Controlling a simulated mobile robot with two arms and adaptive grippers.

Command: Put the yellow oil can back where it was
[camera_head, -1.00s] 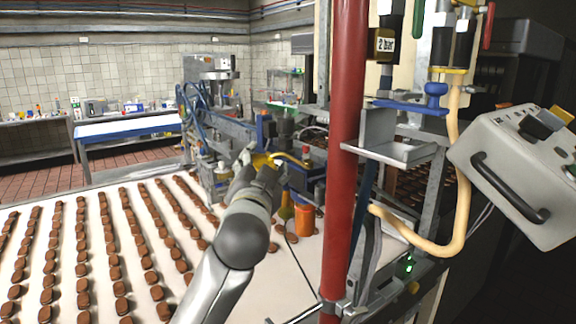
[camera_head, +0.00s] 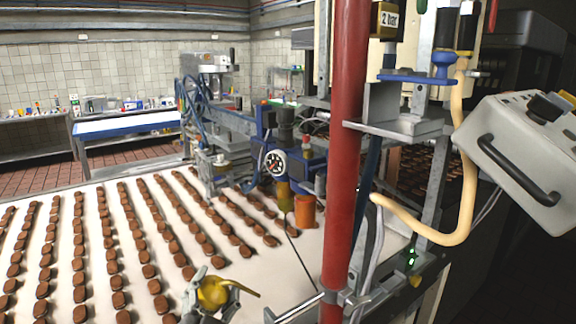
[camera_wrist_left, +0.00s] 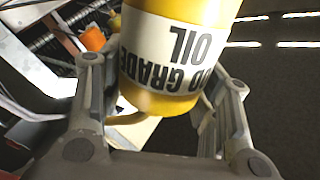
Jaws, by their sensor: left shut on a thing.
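The yellow oil can (camera_head: 213,292) is in my left gripper (camera_head: 211,300), low in the middle of the head view, over the front of the white conveyor. Its thin spout points right. In the left wrist view the can (camera_wrist_left: 165,92) sits between the two fingers of the gripper (camera_wrist_left: 155,110), with a white label reading "OIL" upside down. The fingers are shut on the can's body. My right gripper is not in view.
Rows of brown biscuits (camera_head: 112,268) cover the white conveyor (camera_head: 262,275). A red vertical pipe (camera_head: 346,150) stands right of the can. A grey shelf bracket (camera_head: 400,128) is fixed beside it. A grey control box (camera_head: 525,150) juts in at right. An orange cup (camera_head: 305,211) stands by a pressure gauge (camera_head: 275,162).

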